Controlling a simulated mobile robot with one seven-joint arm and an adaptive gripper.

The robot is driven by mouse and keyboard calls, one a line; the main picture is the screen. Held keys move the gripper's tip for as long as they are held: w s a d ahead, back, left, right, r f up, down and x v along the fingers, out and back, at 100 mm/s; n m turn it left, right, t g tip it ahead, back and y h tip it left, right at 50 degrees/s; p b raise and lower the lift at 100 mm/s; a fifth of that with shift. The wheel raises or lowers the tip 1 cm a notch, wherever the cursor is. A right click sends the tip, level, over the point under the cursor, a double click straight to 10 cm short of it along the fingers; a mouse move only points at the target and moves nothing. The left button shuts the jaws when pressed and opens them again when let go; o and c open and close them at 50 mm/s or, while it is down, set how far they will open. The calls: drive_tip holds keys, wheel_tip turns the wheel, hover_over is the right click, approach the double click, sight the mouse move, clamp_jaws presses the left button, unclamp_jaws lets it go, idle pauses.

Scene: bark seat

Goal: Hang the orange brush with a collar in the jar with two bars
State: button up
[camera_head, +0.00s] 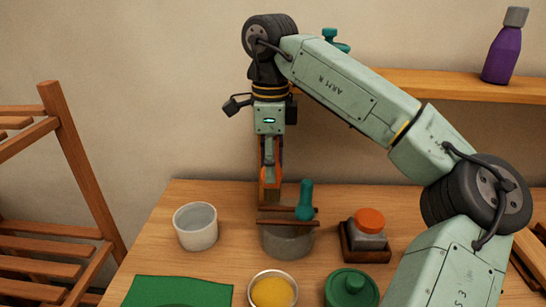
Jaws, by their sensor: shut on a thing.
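My gripper (270,168) points straight down over the left part of the jar and is shut on the orange brush (270,181). The brush hangs upright, with its brown lower end close to the rear bar. Its collar is not clear at this size. The grey jar (286,242) stands on the table with two brown bars (289,223) lying across its mouth. A teal-handled tool (306,200) stands upright at the jar's right side. I cannot tell whether the brush tip is above, behind or between the bars.
A white cup (196,227) stands left of the jar. A yellow-filled bowl (273,291), a green lidded pot (351,289) and a green cloth (178,291) lie in front. A wooden rack (75,165) is far left.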

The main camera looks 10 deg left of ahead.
sight(270, 198)
drive_tip(key=shift+f, duration=0.6)
drive_tip(key=shift+f+b, duration=2.65)
drive_tip(key=shift+f, duration=1.45)
drive_tip(key=shift+f, duration=0.45)
drive_tip(key=o, duration=1.2)
drive_tip(key=shift+o, duration=0.7)
drive_tip(key=shift+o, duration=1.1)
drive_tip(key=shift+r, duration=0.2)
drive_tip(key=shift+r+p, duration=2.65)
drive_tip(key=shift+r, duration=0.75)
